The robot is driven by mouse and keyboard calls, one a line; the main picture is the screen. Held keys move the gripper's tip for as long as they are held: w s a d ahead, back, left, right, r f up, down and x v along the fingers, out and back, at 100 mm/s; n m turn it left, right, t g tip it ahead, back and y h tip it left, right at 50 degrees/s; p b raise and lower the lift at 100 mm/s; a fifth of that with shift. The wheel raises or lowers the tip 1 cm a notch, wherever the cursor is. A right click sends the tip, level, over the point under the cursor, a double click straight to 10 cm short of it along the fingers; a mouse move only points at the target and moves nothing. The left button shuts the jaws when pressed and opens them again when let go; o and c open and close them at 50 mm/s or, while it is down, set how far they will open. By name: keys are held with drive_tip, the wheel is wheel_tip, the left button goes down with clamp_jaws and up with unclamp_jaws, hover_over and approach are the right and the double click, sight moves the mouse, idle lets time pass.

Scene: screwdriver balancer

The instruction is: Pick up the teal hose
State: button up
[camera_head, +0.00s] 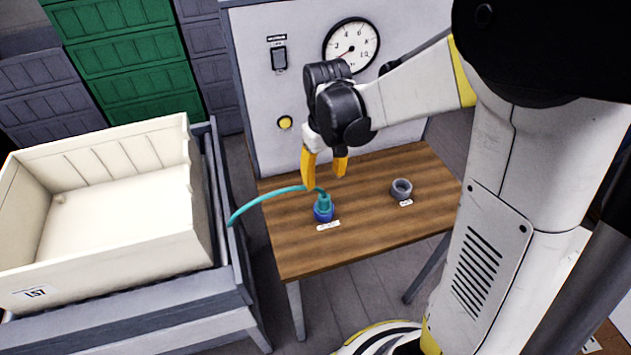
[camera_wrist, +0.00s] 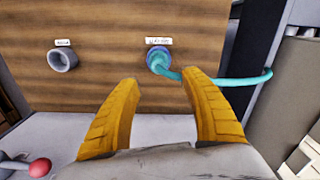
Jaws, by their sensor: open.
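The teal hose (camera_head: 266,202) rises from a blue socket (camera_head: 323,213) on the wooden table and arcs left over the table's edge. Its end sits in the socket. In the wrist view the hose (camera_wrist: 225,80) runs right from the blue socket (camera_wrist: 157,55), passing just beyond the right fingertip. My gripper (camera_head: 326,182) has yellow fingers and is open and empty, above and a little behind the socket in the head view. In the wrist view my gripper (camera_wrist: 163,85) has its fingers spread apart, with the socket beyond the gap between them.
A grey empty socket (camera_head: 401,189) stands to the right on the wooden table (camera_head: 300,252). A cream crate (camera_head: 100,262) rests on a grey stand at left. A panel with a gauge (camera_head: 351,45) and a yellow button (camera_head: 285,122) stands behind the table.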

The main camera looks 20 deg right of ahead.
sight(325, 197)
wheel_tip(325, 197, down, 5)
drive_tip(key=shift+r+b, duration=0.1)
drive_tip(key=shift+b, duration=0.75)
wheel_tip(325, 197, down, 5)
drive_tip(key=b, duration=0.3)
drive_tip(key=shift+d, duration=0.15)
clamp_jaws()
